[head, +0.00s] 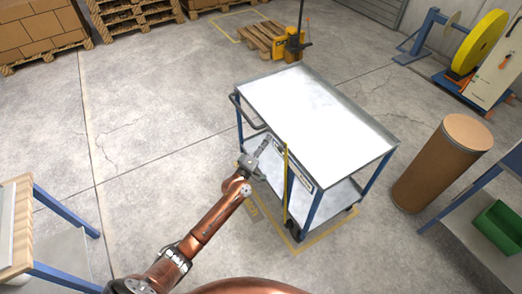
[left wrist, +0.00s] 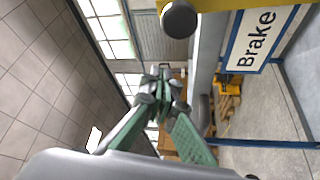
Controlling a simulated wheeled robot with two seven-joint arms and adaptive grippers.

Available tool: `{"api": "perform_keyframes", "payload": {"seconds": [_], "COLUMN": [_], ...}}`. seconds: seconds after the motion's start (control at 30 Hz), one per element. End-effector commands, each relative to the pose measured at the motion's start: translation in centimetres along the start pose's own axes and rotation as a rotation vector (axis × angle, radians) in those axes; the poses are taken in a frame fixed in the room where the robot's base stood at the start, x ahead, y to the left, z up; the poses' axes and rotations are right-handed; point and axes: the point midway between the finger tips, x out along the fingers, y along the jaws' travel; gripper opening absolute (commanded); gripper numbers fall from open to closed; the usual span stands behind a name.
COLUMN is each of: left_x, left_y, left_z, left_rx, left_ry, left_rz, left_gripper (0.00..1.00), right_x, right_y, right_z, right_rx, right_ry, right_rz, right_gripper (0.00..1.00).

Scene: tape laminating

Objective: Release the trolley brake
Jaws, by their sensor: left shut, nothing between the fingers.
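The trolley (head: 318,105) has a white top, a lower shelf and blue legs, and stands in the middle of the head view. A thin yellow brake lever (head: 286,185) stands nearly upright at its near side. In the left wrist view the lever's black round knob (left wrist: 179,19) is close at the top, with yellow behind it. A white sign reading "Brake" (left wrist: 258,38) is to its right. My left gripper (head: 265,143) is shut and empty, just left of the lever's upper end. Its fingertips (left wrist: 160,80) show below the knob, apparently apart from it. My right gripper is not in view.
A dark push handle (head: 247,112) is at the trolley's left end. A brown drum (head: 441,163) stands to the right, near a bench with a green bin (head: 503,232). A yellow pallet jack (head: 290,45) is behind.

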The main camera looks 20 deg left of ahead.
Motion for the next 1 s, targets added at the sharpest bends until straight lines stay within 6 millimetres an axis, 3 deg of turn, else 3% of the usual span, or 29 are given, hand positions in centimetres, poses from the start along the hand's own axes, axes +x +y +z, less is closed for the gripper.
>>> {"api": "perform_keyframes", "payload": {"seconds": [0.1, 0.23, 0.73, 1.0], "left_x": [-0.9, -1.3, -1.6, -3.4], "left_y": [0.0, 0.0, 0.0, 1.3], "left_z": [2.0, 3.1, 3.9, 6.2], "left_rx": [-0.004, -0.001, 0.003, 0.081], "left_ry": [-0.001, 0.0, 0.0, 0.005], "left_rz": [-0.001, 0.0, 0.001, 0.037], "left_gripper": [0.0, 0.0, 0.0, 0.0], "right_x": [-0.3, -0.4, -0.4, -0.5], "right_y": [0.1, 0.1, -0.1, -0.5], "right_z": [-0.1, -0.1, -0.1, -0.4], "right_rx": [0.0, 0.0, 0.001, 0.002], "right_ry": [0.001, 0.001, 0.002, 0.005], "right_rz": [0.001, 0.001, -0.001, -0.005], "right_gripper": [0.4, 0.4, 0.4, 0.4]}}
